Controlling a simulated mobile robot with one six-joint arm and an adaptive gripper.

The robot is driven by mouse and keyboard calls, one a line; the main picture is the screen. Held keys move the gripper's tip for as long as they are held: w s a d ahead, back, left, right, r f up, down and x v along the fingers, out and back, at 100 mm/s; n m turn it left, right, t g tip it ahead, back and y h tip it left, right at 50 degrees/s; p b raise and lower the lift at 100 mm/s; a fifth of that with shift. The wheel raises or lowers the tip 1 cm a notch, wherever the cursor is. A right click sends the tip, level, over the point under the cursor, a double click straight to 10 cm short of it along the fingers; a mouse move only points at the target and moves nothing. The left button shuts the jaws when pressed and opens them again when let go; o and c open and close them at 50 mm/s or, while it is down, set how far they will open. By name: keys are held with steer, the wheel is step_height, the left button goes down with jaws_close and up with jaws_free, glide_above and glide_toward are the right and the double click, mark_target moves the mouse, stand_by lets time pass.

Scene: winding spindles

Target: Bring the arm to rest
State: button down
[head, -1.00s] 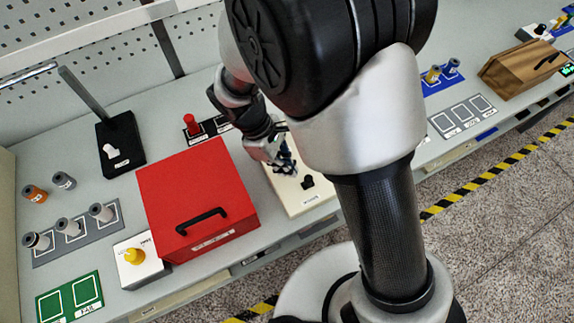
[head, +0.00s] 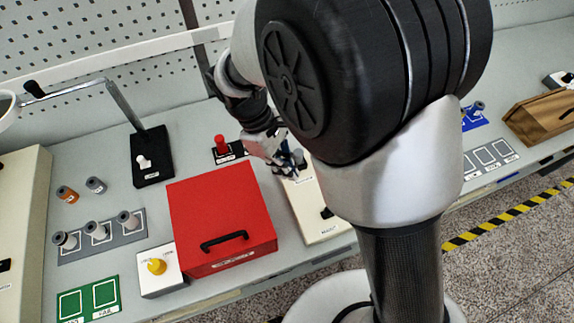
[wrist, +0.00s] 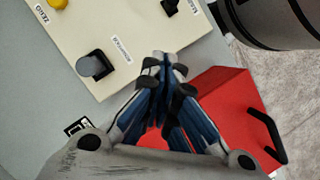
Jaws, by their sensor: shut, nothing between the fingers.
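My gripper (head: 294,163) is shut and empty, with its blue-grey fingers pressed together. It is behind the red box in the head view and over or near a cream panel box (head: 317,215); its exact height cannot be told. In the wrist view the closed fingertips (wrist: 164,78) point at the edge of the cream panel (wrist: 118,45), which carries a dark square button and a yellow knob. My large upper arm hides the middle of the bench in the head view.
A red box (head: 215,205) with a black handle is close by my gripper. Left of it stand a black crank stand (head: 152,170), spools on a grey mat (head: 115,250) and a green mat (head: 75,308). A brown box (head: 540,120) stands far right.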

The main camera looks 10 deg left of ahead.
steer(key=s+d+r+m+t+y, duration=0.25)
steer(key=d+r+m, duration=0.45)
steer(key=d+r, duration=0.5)
steer(key=s+d+r+m+t+y, duration=0.1)
steer(key=s+d+r+m+t, duration=0.2)
steer(key=s+d+m, duration=0.5)
steer(key=shift+s+d+r+y, duration=0.35)
steer(key=shift+d+r, duration=0.3)
steer(key=shift+d, duration=0.05)
